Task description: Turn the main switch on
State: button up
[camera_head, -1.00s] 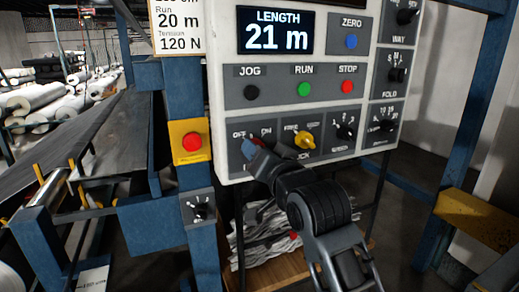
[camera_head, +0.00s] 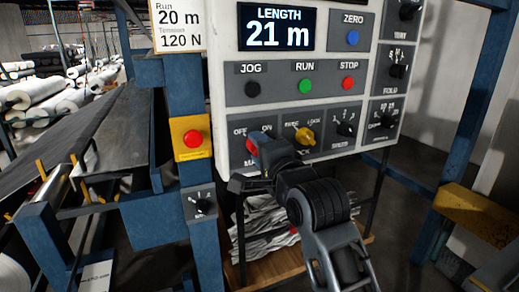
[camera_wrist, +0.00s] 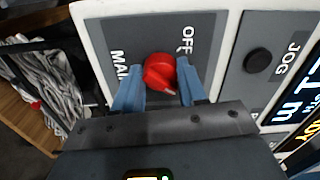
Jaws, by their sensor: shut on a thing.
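The main switch is a red knob (camera_wrist: 158,70) on a dark grey plate lettered OFF and MAIN in the wrist view. In the head view the red knob (camera_head: 251,146) shows at the lower left of the control panel, under the OFF and ON labels, partly hidden by my gripper (camera_head: 262,150). My gripper's two blue fingers (camera_wrist: 160,88) stand on either side of the knob and are shut on it. A pale pointer mark shows on the knob's near side. The ON label is not visible in the wrist view.
The yellow knob (camera_head: 305,136) is close to the right of my gripper. The black JOG button (camera_head: 253,89), green RUN button (camera_head: 305,86) and red STOP button (camera_head: 348,83) are above. A red button on a yellow box (camera_head: 193,139) is on the blue post to the left.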

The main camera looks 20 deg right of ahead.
jog(key=shift+m, duration=0.7)
jog(key=o, duration=1)
jog(key=shift+o, duration=0.2)
jog(key=shift+s, duration=0.1)
jog(key=s+b, duration=0.1)
jog(key=s, duration=0.6)
jog(key=shift+s+b, duration=0.3)
